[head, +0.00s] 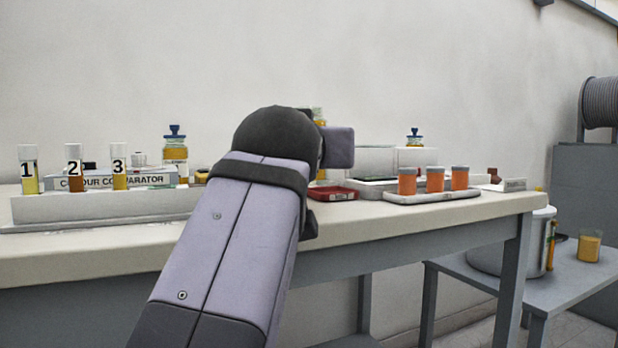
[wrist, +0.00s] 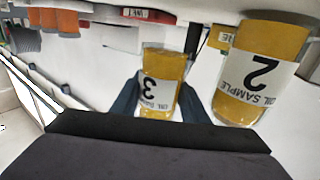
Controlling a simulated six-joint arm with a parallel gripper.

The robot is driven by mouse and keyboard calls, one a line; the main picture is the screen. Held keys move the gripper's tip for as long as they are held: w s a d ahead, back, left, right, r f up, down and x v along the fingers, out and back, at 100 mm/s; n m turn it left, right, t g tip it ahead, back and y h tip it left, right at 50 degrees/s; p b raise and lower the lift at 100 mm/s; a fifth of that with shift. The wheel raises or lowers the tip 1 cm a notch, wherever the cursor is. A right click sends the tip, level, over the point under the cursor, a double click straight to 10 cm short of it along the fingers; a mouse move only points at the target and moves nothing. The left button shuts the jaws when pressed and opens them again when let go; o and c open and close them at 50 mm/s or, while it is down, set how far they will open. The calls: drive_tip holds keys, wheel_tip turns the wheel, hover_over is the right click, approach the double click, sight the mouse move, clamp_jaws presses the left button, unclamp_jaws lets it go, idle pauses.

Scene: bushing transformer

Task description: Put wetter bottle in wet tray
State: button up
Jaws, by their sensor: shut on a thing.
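An oil sample bottle labelled 3 (wrist: 160,80), with amber oil, stands between the two dark blue fingers of my gripper (wrist: 160,100) in the wrist view. My gripper is shut on it. A second amber bottle labelled 2 (wrist: 262,70) is close by on the right in that view. A small red tray (head: 333,193) lies on the bench just right of my arm in the head view. A red tray with a tag that seems to read WET (wrist: 149,15) shows at the top of the wrist view. My arm hides most of the bottles and the gripper in the head view.
A colour comparator (head: 112,181) with tubes 1, 2 and 3 stands left on the bench (head: 60,243). A white tray (head: 432,196) with orange jars is right of the red tray. Blue-stoppered bottles (head: 175,155) (head: 415,138) stand farther back. A yellow tag (wrist: 222,37) is near bottle 2.

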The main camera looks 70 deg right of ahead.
drive_tip(key=shift+f+b, duration=1.2)
drive_tip(key=shift+f, duration=0.65)
drive_tip(key=shift+f, duration=0.1)
drive_tip(key=shift+f, duration=0.15)
drive_tip(key=o, duration=1.3)
drive_tip(key=shift+s+a+f+b, duration=0.2)
drive_tip(key=shift+a+b, duration=0.5)
drive_tip(key=shift+b, duration=0.45)
drive_tip(key=b+v, duration=0.3)
drive_tip(key=v, duration=0.1)
drive_tip(key=shift+o, duration=0.6)
drive_tip(key=shift+b+v, duration=0.4)
drive_tip(key=shift+v, duration=0.55)
